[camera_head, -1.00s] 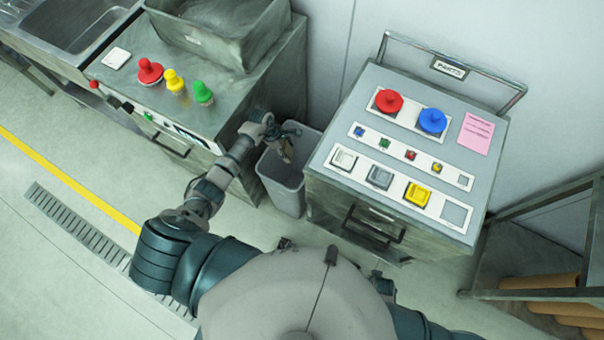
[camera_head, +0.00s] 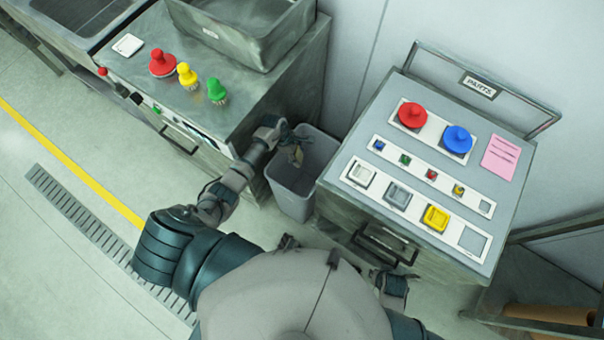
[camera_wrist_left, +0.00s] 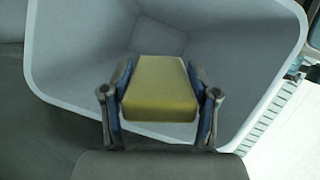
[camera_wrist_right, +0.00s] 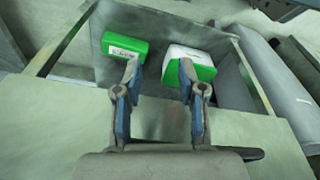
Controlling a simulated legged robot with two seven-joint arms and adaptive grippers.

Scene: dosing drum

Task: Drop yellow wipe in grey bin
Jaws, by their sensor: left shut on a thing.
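The yellow wipe (camera_wrist_left: 160,90) is a thick block held between the two fingers of my left gripper (camera_wrist_left: 160,88). In the left wrist view the bin's pale rim and inner walls surround it. The grey bin (camera_head: 291,199) stands on the floor between the two cabinets. In the head view my left gripper (camera_head: 294,138) is over the bin's opening, and the wipe is small and dark there. My right gripper (camera_wrist_right: 158,82) is open and empty in the right wrist view, above a grey metal compartment.
The parts cabinet (camera_head: 350,210) with buttons stands right of the bin. A metal counter (camera_head: 245,95) with red, yellow and green knobbed items stands left. The right wrist view shows a green box (camera_wrist_right: 124,45) and a green-and-white box (camera_wrist_right: 192,62) in the compartment.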

